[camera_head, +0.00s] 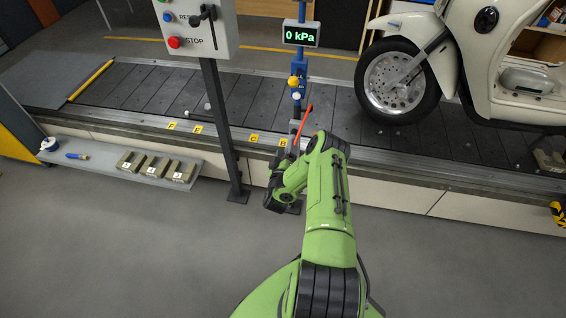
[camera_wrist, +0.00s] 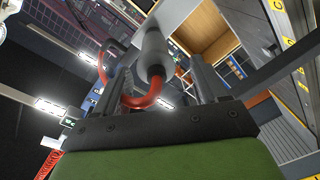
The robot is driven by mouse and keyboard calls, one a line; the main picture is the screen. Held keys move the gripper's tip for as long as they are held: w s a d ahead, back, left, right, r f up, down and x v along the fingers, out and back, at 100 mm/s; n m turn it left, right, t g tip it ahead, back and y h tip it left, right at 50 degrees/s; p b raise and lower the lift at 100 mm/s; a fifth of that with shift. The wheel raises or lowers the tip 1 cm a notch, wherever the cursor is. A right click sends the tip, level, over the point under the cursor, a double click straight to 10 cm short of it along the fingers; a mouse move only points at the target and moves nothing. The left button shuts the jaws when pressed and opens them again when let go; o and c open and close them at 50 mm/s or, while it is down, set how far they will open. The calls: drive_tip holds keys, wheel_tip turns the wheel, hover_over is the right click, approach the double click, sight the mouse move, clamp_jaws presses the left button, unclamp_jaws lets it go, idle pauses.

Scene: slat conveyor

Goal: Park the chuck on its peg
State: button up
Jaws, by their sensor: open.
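In the wrist view my gripper (camera_wrist: 160,68) is open, with one dark finger on each side. A grey cylinder, which looks like the chuck (camera_wrist: 152,52), shows between the fingers. A red hose (camera_wrist: 150,99) loops from its lower end to the left. I cannot tell whether the fingers touch the chuck. In the head view a red hose piece (camera_head: 304,121) rises behind my wrist, beside the blue gauge post (camera_head: 299,67) reading 0 kPa. The post has a yellow knob (camera_head: 293,82). My arm hides the chuck in the head view, and I cannot make out the peg.
A slat conveyor (camera_head: 150,92) runs across the back, with a white scooter (camera_head: 515,60) on its right. A STOP control box (camera_head: 196,30) stands on a post left of my arm. Several numbered blocks (camera_head: 155,166) lie on a low shelf (camera_head: 105,160). The front floor is clear.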

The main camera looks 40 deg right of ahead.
drive_tip(key=p+v, duration=1.1)
drive_tip(key=p, duration=0.2)
drive_tip(key=shift+a, duration=0.1)
